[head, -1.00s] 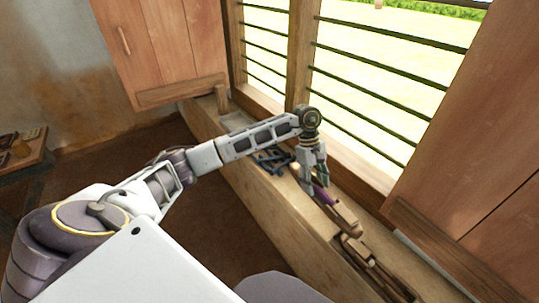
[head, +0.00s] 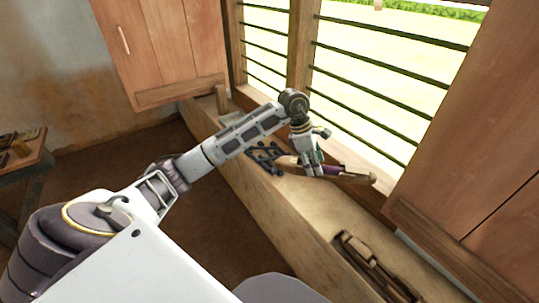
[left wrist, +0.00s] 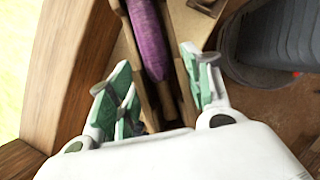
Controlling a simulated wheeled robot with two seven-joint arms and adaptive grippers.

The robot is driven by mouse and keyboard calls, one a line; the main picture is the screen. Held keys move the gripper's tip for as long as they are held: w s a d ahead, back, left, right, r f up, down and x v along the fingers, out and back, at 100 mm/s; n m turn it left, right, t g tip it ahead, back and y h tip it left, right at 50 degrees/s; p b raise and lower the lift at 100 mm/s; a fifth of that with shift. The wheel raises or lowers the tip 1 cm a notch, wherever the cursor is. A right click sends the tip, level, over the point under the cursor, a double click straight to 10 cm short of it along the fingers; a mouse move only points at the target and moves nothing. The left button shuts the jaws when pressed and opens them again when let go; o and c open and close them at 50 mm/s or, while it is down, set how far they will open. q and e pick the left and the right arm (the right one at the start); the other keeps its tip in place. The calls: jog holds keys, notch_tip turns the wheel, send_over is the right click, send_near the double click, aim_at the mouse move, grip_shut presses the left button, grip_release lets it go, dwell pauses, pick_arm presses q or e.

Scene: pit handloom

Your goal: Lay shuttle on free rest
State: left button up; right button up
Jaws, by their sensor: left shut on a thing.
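My left gripper (head: 312,172) is shut on the wooden shuttle, around its middle. The shuttle (head: 357,178) has a purple yarn bobbin and lies nearly crosswise in the head view, above the window ledge. In the left wrist view the purple-wound shuttle (left wrist: 150,40) runs away from me between the green-padded fingers (left wrist: 158,95). My right gripper is out of view.
The pale ledge (head: 315,220) is bare between the rack and the wooden piece. The barred window (head: 365,90) stands behind it. A wooden shutter (head: 475,150) bounds the right. A small table (head: 25,155) with small items stands at the far left.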

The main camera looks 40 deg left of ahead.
pick_arm(q)
jog(key=shift+w+a+r+n, duration=0.1)
jog(key=shift+a+r+n, duration=0.1)
jog(key=shift+n, duration=0.1)
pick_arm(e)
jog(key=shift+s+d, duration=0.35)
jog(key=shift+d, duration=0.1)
pick_arm(q)
notch_tip(320, 180, down, 13)
jog(key=shift+f, duration=0.6)
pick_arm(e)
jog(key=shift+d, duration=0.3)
